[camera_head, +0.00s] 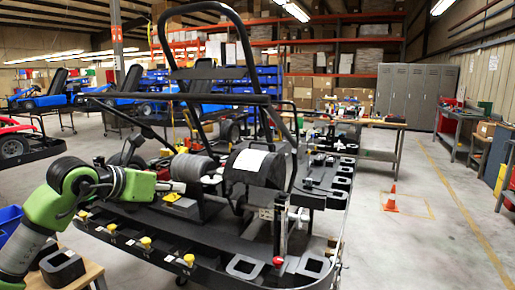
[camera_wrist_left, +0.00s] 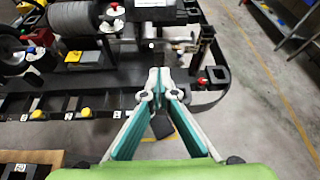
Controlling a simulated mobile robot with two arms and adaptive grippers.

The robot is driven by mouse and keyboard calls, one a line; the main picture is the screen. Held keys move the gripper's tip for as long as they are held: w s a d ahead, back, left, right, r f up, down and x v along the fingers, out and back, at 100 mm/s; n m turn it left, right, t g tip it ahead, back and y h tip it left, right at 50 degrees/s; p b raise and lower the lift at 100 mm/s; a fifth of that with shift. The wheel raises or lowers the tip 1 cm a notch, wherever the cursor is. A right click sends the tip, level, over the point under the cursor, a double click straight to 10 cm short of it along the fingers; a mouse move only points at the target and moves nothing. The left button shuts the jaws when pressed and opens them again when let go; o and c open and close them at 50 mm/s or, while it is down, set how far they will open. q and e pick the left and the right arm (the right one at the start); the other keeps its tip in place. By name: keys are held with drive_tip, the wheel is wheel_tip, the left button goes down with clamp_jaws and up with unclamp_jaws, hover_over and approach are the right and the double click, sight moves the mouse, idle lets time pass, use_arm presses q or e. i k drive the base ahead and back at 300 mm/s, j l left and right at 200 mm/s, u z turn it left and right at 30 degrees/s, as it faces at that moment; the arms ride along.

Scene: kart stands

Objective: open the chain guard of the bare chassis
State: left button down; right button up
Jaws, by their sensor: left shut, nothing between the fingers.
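The bare chassis (camera_head: 190,245) is a black kart frame with a tall roll hoop, standing in front of me. A black rounded cover (camera_head: 255,167) with a white sheet on it sits on its rear part; I cannot tell for sure whether this is the chain guard or whether it is shut. Left of it is a grey ribbed drum (camera_head: 193,167), which also shows in the left wrist view (camera_wrist_left: 73,18). My left gripper (camera_head: 184,187) is over the near left part of the chassis. Its fingertips meet in the left wrist view (camera_wrist_left: 157,78), with nothing between them. My right gripper is out of view.
Yellow and red knobs line the chassis edge, including a red knob (camera_head: 278,261). A black block (camera_head: 62,267) lies on a wooden bench at the lower left. An orange cone (camera_head: 391,199) stands on the floor at right, where there is free room. Lockers (camera_head: 405,95) stand behind.

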sight(253, 167)
drive_tip(key=i+l, duration=0.25)
drive_tip(key=i, duration=0.2)
drive_tip(key=i+l, duration=0.25)
drive_tip(key=i, duration=0.25)
drive_tip(key=i+l, duration=0.25)
drive_tip(key=i, duration=0.2)
